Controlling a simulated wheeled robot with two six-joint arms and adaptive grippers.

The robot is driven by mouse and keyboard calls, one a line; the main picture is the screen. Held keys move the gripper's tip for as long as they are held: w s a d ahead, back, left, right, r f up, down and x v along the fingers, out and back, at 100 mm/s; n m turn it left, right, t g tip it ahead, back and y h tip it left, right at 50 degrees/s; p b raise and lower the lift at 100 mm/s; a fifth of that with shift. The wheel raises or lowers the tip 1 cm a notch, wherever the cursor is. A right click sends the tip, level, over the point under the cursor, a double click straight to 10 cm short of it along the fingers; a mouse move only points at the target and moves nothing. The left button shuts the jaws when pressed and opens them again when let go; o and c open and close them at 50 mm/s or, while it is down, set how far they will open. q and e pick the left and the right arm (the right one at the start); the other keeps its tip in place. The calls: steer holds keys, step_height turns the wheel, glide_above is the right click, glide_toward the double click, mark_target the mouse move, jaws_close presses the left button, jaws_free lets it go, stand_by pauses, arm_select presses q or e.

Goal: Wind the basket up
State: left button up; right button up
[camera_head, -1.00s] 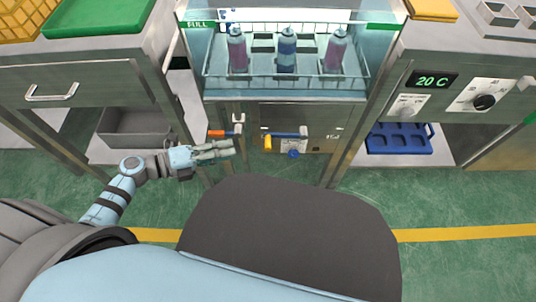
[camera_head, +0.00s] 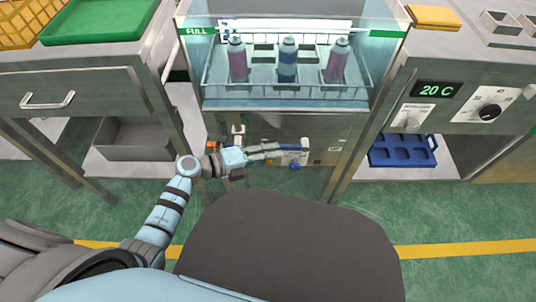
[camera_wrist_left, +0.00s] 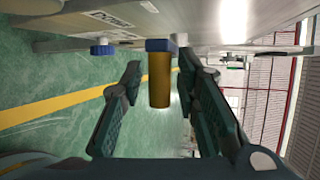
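The basket (camera_head: 212,88) is a wire rack in the clear-walled tank, holding three aerosol cans (camera_head: 288,62). On the cabinet front below is a blue lever (camera_head: 292,147). Its yellow cylindrical grip (camera_wrist_left: 160,80) shows in the left wrist view, between the fingers of my left gripper (camera_wrist_left: 158,78). The fingers stand open with a gap on both sides of the grip. My right gripper is not in view.
An orange-handled fitting (camera_head: 212,145) is on the cabinet just left of the lever, and a blue knob (camera_head: 294,166) is below it. Steel tables flank the tank. A grey bin (camera_head: 135,145) and a blue tray (camera_head: 400,152) sit on low shelves.

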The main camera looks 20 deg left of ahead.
arm_select(q)
jaws_close()
steer(key=shift+p, duration=0.3)
stand_by(0.4)
